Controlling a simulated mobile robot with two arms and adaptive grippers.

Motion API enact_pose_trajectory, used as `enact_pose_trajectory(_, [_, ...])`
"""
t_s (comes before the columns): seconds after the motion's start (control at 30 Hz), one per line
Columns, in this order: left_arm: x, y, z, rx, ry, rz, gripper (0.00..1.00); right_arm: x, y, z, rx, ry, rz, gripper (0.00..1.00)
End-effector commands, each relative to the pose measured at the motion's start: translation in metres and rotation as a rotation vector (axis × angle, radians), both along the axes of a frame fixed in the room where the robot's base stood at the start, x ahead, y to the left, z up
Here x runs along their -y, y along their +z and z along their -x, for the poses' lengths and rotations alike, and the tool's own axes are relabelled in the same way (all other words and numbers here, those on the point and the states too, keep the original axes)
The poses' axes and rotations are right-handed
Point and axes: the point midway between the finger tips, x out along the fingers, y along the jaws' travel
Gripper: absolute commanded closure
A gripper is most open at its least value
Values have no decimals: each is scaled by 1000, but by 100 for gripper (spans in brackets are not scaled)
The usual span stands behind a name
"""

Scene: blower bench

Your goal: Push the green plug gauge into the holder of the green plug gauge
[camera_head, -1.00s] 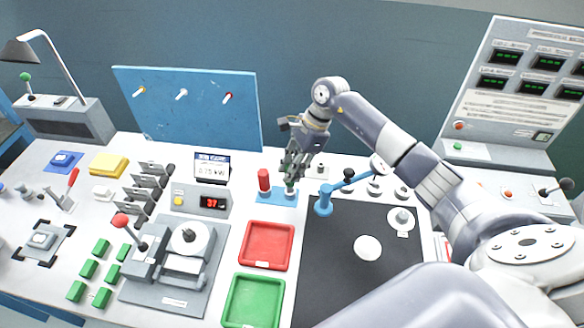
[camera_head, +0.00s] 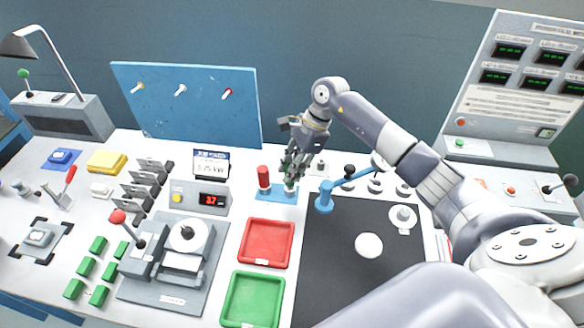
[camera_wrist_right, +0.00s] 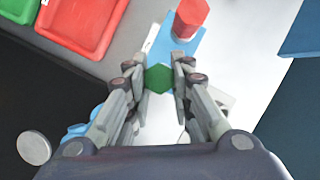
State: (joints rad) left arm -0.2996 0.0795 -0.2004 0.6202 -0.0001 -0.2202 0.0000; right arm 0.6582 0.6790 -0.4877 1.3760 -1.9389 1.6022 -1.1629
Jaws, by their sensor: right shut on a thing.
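My right gripper (camera_head: 292,168) points down over the right end of the blue gauge stand (camera_head: 268,195). In the right wrist view its two fingers (camera_wrist_right: 158,78) are shut on the green plug gauge (camera_wrist_right: 158,79), whose green top shows between them. In the head view the fingers mostly hide the green gauge. A pale holder (camera_head: 290,188) shows just beneath the fingertips on the stand. I cannot tell how deep the gauge sits in it. The red plug gauge (camera_head: 264,176) stands upright at the stand's left end. My left gripper is not in view.
A red tray (camera_head: 266,243) and a green tray (camera_head: 253,299) lie in front of the stand. A display box (camera_head: 211,165) and red-digit meter (camera_head: 205,200) are to the left.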

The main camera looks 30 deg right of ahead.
Motion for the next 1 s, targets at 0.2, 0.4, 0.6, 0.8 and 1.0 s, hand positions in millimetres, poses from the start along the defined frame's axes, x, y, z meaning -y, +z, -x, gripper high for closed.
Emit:
enact_pose_trajectory(0.2, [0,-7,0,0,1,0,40,0,-7,0,1,0,0,100])
enact_pose_trajectory(0.4, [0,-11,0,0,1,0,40,0,-11,0,1,-1,0,100])
enact_pose_trajectory(0.6, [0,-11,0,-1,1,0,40,0,-11,0,1,0,0,100])
enact_pose_trajectory(0.8, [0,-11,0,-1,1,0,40,0,-11,0,1,0,0,100])
enact_pose_trajectory(1.0, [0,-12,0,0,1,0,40,0,-12,0,0,0,0,100])
